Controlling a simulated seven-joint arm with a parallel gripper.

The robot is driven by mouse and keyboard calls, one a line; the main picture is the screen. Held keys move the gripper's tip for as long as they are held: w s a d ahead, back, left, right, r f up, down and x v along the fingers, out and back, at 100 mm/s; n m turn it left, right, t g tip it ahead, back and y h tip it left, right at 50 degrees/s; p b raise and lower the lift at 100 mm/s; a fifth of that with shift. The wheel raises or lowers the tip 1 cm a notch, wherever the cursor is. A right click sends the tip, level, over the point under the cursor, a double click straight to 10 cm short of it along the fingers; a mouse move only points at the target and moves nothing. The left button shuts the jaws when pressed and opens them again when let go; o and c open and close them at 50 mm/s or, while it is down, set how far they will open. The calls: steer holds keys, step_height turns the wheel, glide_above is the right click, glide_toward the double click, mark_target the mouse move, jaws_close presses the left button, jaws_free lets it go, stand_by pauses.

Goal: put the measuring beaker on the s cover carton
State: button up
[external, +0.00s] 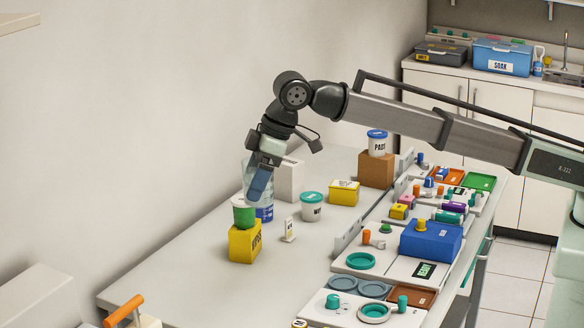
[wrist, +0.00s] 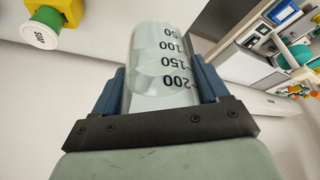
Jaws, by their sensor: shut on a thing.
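My gripper (external: 258,190) is shut on the clear measuring beaker (wrist: 160,62), which has black marks from 50 to 200. In the wrist view the beaker lies between the two blue fingers. In the external view the beaker (external: 249,175) is held up over the left part of the table, partly hidden by the fingers. A plain white carton (external: 291,181) stands behind my gripper, partly covered by it. I cannot read "s cover" on any carton, so I cannot tell which one it is.
A yellow box (external: 244,243) with a green-sided container (external: 243,216) on it stands close below my gripper. A teal-lidded jar (external: 311,207), a yellow carton (external: 344,192) and a brown box (external: 376,169) stand to the right. The table's front left is clear.

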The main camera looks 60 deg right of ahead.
steer(key=shift+r, duration=0.9)
steer(key=shift+w+d+r, duration=0.15)
steer(key=shift+w+d, duration=0.05)
steer(key=shift+d, duration=0.05)
steer(key=w+d, duration=0.8)
steer(key=d, duration=0.4)
steer(key=m, duration=0.3)
glide_above(286, 161)
steer(key=shift+n+h, duration=0.3)
steer(key=shift+h, duration=0.1)
steer(key=shift+f, duration=7.6)
steer(key=shift+f, duration=0.1)
steer(key=o, duration=1.1)
steer(key=shift+o, duration=0.2)
